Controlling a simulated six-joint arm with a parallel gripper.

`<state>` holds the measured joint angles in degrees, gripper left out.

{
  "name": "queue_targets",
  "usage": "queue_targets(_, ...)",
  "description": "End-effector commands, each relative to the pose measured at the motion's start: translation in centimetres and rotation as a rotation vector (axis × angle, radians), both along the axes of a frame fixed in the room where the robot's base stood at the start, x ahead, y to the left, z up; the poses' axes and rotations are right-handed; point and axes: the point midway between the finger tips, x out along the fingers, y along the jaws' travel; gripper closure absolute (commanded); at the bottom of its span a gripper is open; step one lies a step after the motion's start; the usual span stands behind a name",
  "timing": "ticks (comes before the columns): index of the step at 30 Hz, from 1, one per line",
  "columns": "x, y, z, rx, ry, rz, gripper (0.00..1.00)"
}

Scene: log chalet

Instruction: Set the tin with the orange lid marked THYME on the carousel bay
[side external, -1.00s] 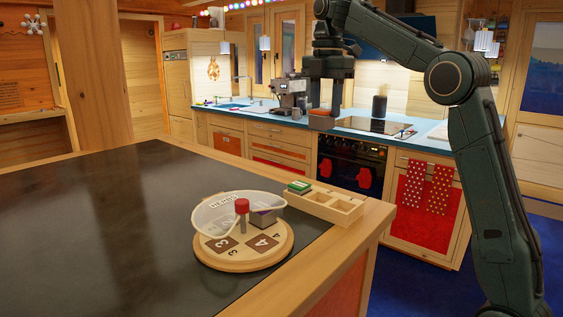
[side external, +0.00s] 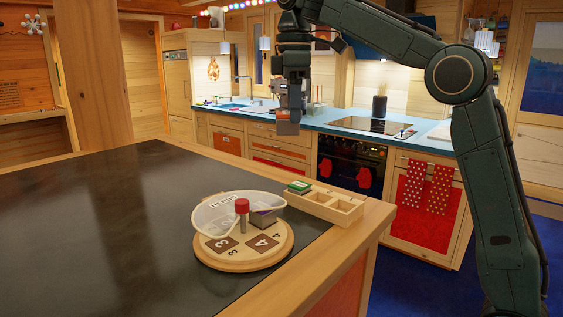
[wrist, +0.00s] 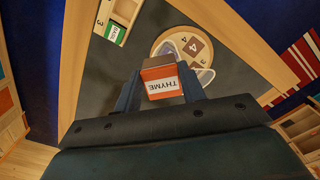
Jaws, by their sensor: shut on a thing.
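The THYME tin has an orange lid with a white label, seen in the wrist view (wrist: 160,80). My gripper (wrist: 159,92) is shut on it, one finger at each side. In the side view the tin (side external: 287,127) hangs below my gripper (side external: 289,108), in the air above and beyond the carousel. The carousel (side external: 243,262) is a round wooden disc with a red-topped centre post. Its near bays, marked 3 and 4, are brown squares and look empty. A clear curved guard (side external: 212,219) stands around its far part. A purple-topped tin (side external: 263,218) sits there on the right.
A wooden tray (side external: 345,218) with compartments stands behind the carousel, near the counter's corner; a green-lidded tin (side external: 299,187) is in its left compartment. The dark countertop (side external: 100,230) to the left is clear. The kitchen counter with hob and oven is farther back.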

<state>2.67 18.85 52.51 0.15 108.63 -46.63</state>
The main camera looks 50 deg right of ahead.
Motion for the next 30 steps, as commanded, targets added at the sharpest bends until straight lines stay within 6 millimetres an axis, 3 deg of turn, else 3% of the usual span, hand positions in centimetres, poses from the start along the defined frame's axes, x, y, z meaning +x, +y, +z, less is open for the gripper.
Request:
queue_targets(21,-1.6,8.3,0.4,0.001,0.001,-0.581,0.83)
queue_targets(30,-2.3,10.7,0.5,0.000,0.002,-0.764,0.83)
